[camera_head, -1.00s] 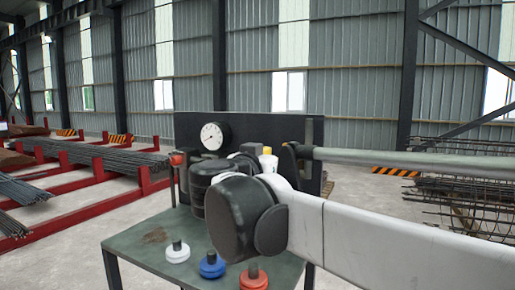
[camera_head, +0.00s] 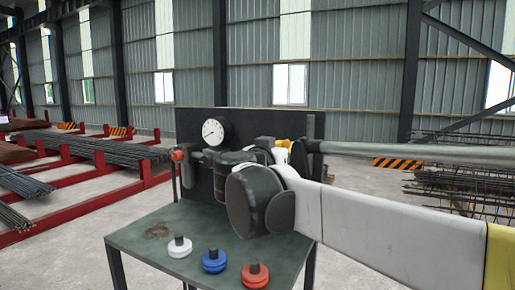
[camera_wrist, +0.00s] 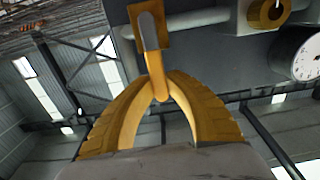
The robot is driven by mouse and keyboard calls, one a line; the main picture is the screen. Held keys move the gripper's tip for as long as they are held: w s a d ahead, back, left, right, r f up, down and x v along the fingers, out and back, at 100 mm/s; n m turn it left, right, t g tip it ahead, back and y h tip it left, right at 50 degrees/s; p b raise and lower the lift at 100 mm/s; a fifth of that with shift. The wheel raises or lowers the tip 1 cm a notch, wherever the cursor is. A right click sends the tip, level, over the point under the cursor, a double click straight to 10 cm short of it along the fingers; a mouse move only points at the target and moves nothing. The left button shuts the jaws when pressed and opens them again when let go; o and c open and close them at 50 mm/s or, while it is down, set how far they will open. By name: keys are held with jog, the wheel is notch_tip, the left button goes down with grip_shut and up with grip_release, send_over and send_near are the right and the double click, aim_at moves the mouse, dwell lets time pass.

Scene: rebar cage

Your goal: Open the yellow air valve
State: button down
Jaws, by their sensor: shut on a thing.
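The yellow air valve (camera_wrist: 155,68) shows in the wrist view as a slim yellow lever with a grey part at its upper end, in front of a square yellow body. My gripper (camera_wrist: 160,98) has curved yellow fingers that close around the lever's lower end. In the head view, my pale arm and dark wrist joints reach across the bench to the dark panel and hide most of the contact. A small yellow patch (camera_head: 284,144) shows behind my wrist there; I cannot tell whether it is valve or finger.
A dark panel (camera_head: 262,122) with a round gauge (camera_head: 217,133) stands behind the green bench (camera_head: 150,258). White (camera_head: 180,247), blue (camera_head: 214,260) and red (camera_head: 255,274) knobs sit on the bench. In the wrist view, another yellow fitting (camera_wrist: 265,14) is near the lever.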

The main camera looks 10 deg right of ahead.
jog(key=shift+w+a, duration=0.1)
jog(key=w+a+f+n+b, duration=0.4)
jog(key=a+f+n+b, duration=0.1)
jog(key=n, duration=1.3)
jog(key=shift+a+f+b, duration=0.25)
jog(key=shift+f+b, duration=0.65)
jog(key=shift+f, duration=0.15)
jog(key=c, duration=1.4)
grip_release()
